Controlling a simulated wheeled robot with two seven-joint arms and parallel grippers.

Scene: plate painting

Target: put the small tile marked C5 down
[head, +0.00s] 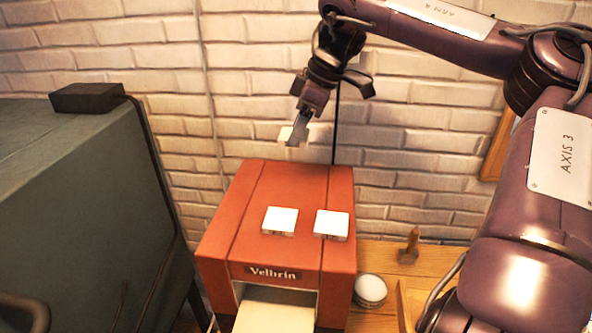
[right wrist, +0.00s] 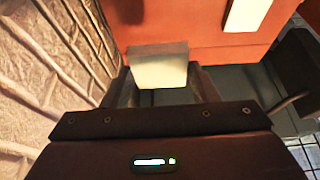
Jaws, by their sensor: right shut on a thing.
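My right gripper (head: 300,128) is shut on a small pale tile (head: 286,133) and holds it in the air above the back of the red-orange Velbrin machine (head: 245,225). In the right wrist view the held tile (right wrist: 158,68) sits between the two fingers, with the red-orange top beneath it. No mark can be read on it, so I cannot tell that it is C5. Two white tiles lie on the machine's top, a left one (head: 280,220) and a right one (head: 331,224). My left gripper does not show.
A large grey-green cabinet (head: 80,200) with a black box (head: 87,97) on it stands at the left. A brick wall (head: 420,140) is close behind. A round white-topped container (head: 370,290) and a wooden stamp-like thing (head: 410,246) stand on the wooden table (head: 440,262). The machine's back top is clear.

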